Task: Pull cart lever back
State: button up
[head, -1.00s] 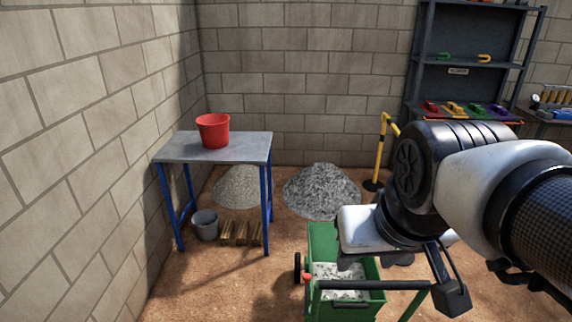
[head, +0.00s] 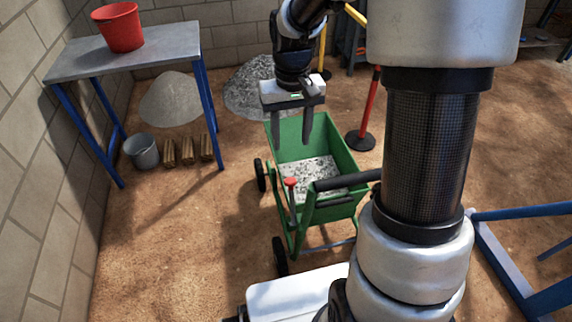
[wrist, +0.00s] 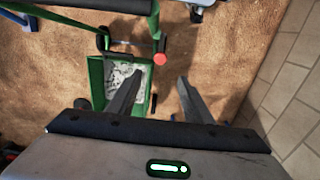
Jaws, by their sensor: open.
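The green cart (head: 340,153) stands on the dirt floor, with grey gravel (head: 308,175) in its tub. Its lever (head: 292,204) is a thin upright rod with a red knob (head: 291,182), at the cart's near left side beside the black handle bar (head: 345,180). In the wrist view the red knob (wrist: 160,59) shows above and between the fingertips, and the cart tub (wrist: 96,75) lies partly behind the left finger. My gripper (head: 292,140) is open and empty, pointing down above the cart's far part, beyond the lever. It also shows in the wrist view (wrist: 158,84).
A grey table (head: 130,52) with a red bucket (head: 119,27) stands at the left. A grey bucket (head: 142,151) and wooden blocks (head: 187,150) sit beneath it. A red post (head: 368,115) and blue frame (head: 515,265) stand right of the cart.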

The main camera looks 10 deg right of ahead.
aim_at(290, 180)
notch_tip(290, 180, down, 15)
jog(key=b, duration=0.3)
grip_shut()
